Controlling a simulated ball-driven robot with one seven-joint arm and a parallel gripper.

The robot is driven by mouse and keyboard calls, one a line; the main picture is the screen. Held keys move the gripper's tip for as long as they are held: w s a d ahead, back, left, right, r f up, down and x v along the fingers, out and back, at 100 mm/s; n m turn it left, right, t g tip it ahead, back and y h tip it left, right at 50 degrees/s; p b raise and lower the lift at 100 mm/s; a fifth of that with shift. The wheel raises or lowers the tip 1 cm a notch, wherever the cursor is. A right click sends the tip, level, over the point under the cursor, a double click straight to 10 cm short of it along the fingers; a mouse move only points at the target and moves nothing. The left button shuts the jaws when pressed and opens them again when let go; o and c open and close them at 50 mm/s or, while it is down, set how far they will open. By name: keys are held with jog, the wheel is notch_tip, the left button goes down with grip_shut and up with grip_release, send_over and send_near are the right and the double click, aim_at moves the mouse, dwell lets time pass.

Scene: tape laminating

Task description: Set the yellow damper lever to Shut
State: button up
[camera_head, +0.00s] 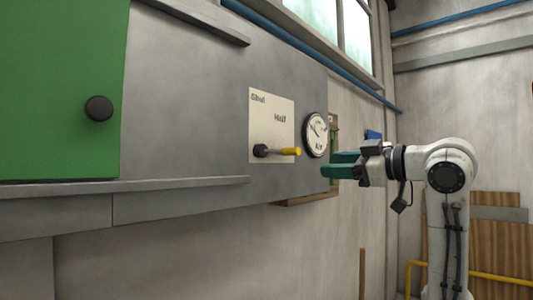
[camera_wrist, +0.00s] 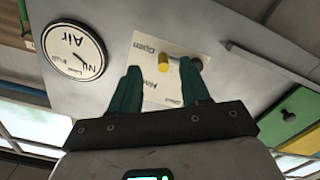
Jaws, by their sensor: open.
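The yellow damper lever (camera_head: 291,151) has a dark pivot and points right, about level, low on a pale label plate (camera_head: 270,110). In the head view the plate reads "Shut" at top left and "Half" at upper right. In the wrist view the plate is upside down, and the yellow lever end (camera_wrist: 163,65) shows near the word "Open". My gripper (camera_head: 328,164) has teal fingers and is open and empty, to the right of the lever and apart from it. In the wrist view the lever end appears between the two fingertips (camera_wrist: 160,68).
A round "Air" gauge (camera_head: 315,135) sits right of the plate; it also shows in the wrist view (camera_wrist: 75,50). A green door (camera_head: 60,80) with a black knob (camera_head: 98,108) is at left. A ledge (camera_head: 150,184) runs below. The space in front of the plate looks clear.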

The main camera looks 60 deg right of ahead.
aim_at(297, 152)
jog(key=shift+n, duration=0.4)
jog(key=w+r+p, duration=0.1)
jog(key=w, duration=0.2)
jog(key=w+r+p, duration=0.1)
jog(key=w, duration=0.2)
jog(key=w+r+p, duration=0.1)
jog(key=w, duration=0.3)
jog(key=shift+d, duration=0.25)
jog(key=shift+s, duration=0.1)
jog(key=shift+c, duration=0.2)
grip_shut()
